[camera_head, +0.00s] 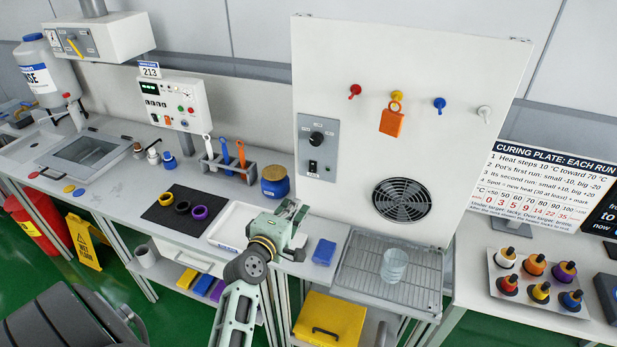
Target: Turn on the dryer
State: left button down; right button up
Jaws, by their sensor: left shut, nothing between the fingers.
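The dryer (350,60) looks to be the tall white panel with a round fan grille (402,200) low on it. A grey control plate (318,148) on its left side carries a black round knob (316,138) and a black switch (312,167) below the knob. I cannot tell the switch's position. My left gripper (296,209) is shut and empty, in front of the panel's lower left corner and below the switch in the picture. It looks apart from the control plate. My right gripper is not in view.
A wire rack (362,263) with a clear glass (395,265) stands below the grille. A blue jar (275,181) and a blue block (324,252) are close to my left gripper. An orange tag (391,122) hangs from the yellow peg among several coloured pegs.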

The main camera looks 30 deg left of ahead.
pick_arm(q)
jog(key=shift+a+r+n+y, duration=0.15)
jog(key=shift+a+n+y, duration=0.25)
jog(key=shift+a+n, duration=0.2)
jog(key=shift+w, duration=0.1)
jog(key=b, duration=0.6)
send_near(313, 171)
jog(key=x, duration=0.3)
jog(key=f+x, duration=0.1)
jog(key=x, duration=0.2)
jog(key=shift+a, duration=0.2)
jog(key=shift+w+a, duration=0.1)
jog(key=shift+w, duration=0.3)
